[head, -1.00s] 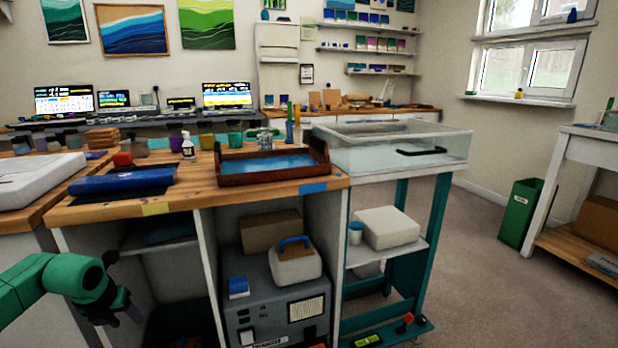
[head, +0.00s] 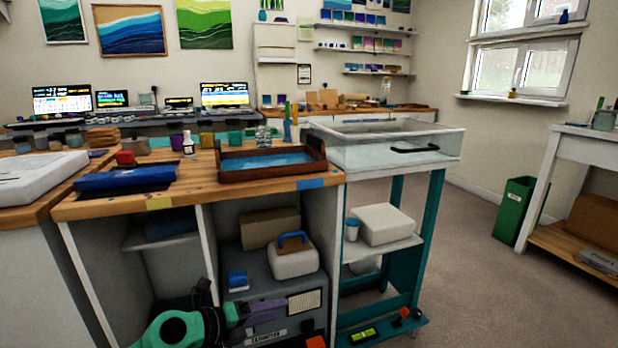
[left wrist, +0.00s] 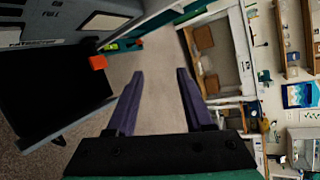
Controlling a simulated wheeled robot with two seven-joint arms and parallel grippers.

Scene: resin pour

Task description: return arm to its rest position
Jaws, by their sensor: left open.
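My left gripper (head: 268,309) is low in the head view, in front of the grey machine under the workbench. Its two purple fingers also show in the left wrist view (left wrist: 160,88), spread apart with nothing between them. Bare floor shows beyond the fingers. My green left arm comes in at the bottom of the head view. My right gripper is not in any view.
The workbench (head: 110,208) carries a wooden tray with blue resin (head: 268,162) and a blue roll. A grey machine (head: 300,272) stands beneath it. A teal-legged cart (head: 432,230) bears a clear tank. Open floor (head: 460,270) lies right, before a green bin (head: 518,210).

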